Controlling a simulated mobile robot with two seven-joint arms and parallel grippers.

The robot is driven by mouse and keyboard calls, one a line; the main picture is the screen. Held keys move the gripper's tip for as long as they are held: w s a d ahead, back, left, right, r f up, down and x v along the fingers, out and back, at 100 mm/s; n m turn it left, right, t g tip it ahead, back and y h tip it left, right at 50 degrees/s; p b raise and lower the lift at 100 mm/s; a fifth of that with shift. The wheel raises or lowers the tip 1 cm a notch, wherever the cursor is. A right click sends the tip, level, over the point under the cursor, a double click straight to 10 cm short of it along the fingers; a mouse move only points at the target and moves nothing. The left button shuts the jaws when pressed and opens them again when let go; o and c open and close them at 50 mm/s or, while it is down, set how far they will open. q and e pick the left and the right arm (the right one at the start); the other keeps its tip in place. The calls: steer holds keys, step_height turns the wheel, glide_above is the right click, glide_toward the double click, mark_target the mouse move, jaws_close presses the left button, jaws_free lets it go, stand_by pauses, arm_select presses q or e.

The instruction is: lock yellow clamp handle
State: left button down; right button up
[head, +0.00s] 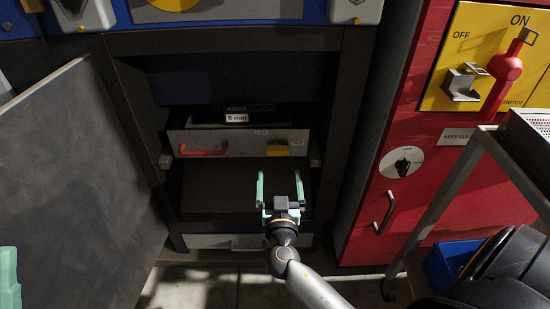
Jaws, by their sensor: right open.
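The yellow clamp handle (278,151) is a small yellow piece at the right of a grey drawer front, inside the open dark cabinet. Whether it is locked is too small to tell. My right gripper (279,176) has two pale green fingers spread apart with nothing between them. In the head view its fingertips show just below the yellow handle, one to each side; I see no contact. A pale green part of my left gripper (9,280) shows at the left edge; most of it is out of view.
The open cabinet door (75,190) fills the left. A red cabinet (450,190) with a red ON/OFF lever and a metal cart (455,180) stand right.

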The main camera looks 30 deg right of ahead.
mark_target(278, 154)
steer(key=x, duration=0.8)
steer(key=shift+w, duration=0.15)
steer(key=c, duration=1.2)
steer(key=shift+c, duration=0.2)
